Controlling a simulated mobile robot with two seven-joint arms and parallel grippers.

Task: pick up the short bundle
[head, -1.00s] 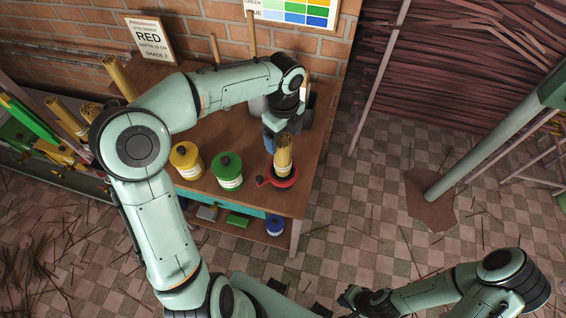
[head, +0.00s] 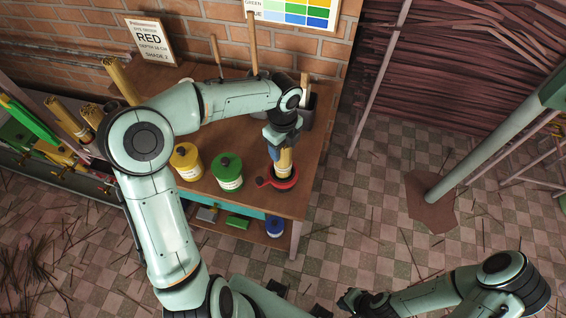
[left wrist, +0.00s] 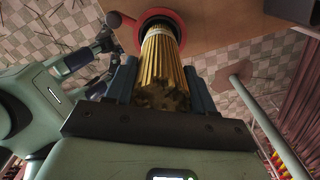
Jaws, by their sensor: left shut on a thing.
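The short bundle (head: 285,162) of yellow sticks stands upright in a dark cup with a red rim and side handle (head: 263,183) near the table's front right corner. My left gripper (head: 283,146) comes from above and is shut on the bundle's upper part. In the left wrist view the bundle (left wrist: 161,70) lies between the two blue fingers of my left gripper (left wrist: 163,88), its lower end reaching the red-rimmed cup (left wrist: 180,22). My right gripper (head: 350,300) is at the bottom, low over the floor; its fingers are too small to read.
A green jar (head: 227,172) and a yellow jar (head: 187,161) stand left of the cup. Behind are a RED sign (head: 151,40) and a dark container (head: 308,110). More bundles (head: 122,80) stand at the left. Open tiled floor lies right of the table.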

